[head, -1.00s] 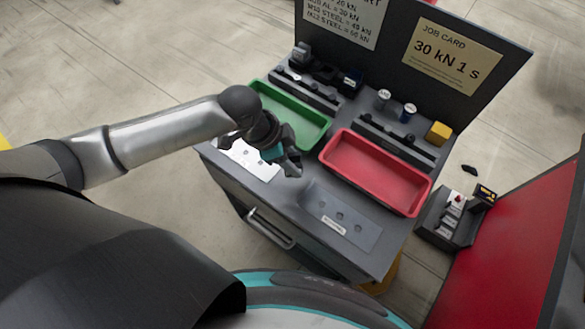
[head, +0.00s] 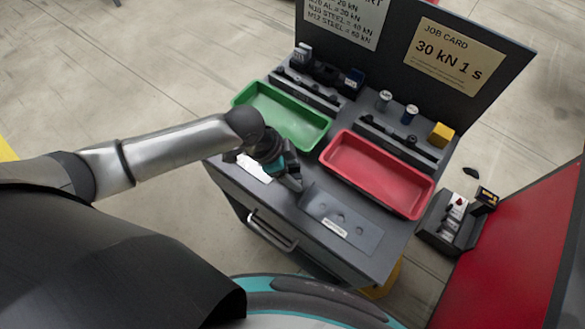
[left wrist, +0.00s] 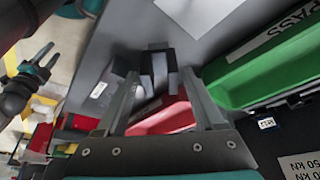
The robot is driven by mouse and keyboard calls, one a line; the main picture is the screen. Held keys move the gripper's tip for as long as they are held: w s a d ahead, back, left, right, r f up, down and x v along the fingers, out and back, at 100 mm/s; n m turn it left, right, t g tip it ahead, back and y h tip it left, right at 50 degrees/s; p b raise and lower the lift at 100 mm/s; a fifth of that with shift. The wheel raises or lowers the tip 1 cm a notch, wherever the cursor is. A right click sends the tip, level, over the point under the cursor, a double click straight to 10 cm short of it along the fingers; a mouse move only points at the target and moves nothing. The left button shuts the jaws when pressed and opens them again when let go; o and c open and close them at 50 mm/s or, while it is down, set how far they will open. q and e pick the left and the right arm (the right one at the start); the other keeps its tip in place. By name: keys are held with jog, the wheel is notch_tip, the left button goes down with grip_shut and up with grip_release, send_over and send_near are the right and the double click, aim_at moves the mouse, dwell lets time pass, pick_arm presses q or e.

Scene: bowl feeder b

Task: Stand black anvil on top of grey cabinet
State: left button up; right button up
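In the left wrist view, a dark block (left wrist: 160,68), which I take to be the black anvil, sits between the fingertips of my left gripper (left wrist: 160,82). The fingers appear to press on both its sides. In the head view my left gripper (head: 292,182) is low over the front of the grey cabinet (head: 235,182), between the white pad and the grey plate with holes. The anvil is hidden there by the gripper, and I cannot tell whether it touches the top. My right gripper (left wrist: 42,60) shows at the left wrist view's edge with fingers apart.
A green tray (head: 318,137) lies behind the gripper and a red tray (head: 428,197) to its right. The grey plate with holes (head: 368,236) is close on the right. Racks, small cans and a yellow block (head: 440,134) stand at the back, before an upright panel (head: 490,50).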

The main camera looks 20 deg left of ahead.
pick_arm(q)
jog(key=shift+o, duration=0.6)
jog(key=shift+a+r, duration=0.1)
jog(key=shift+r, duration=0.25)
jog(key=p+v, duration=0.2)
jog(key=v, duration=0.9)
jog(key=shift+r, duration=0.25)
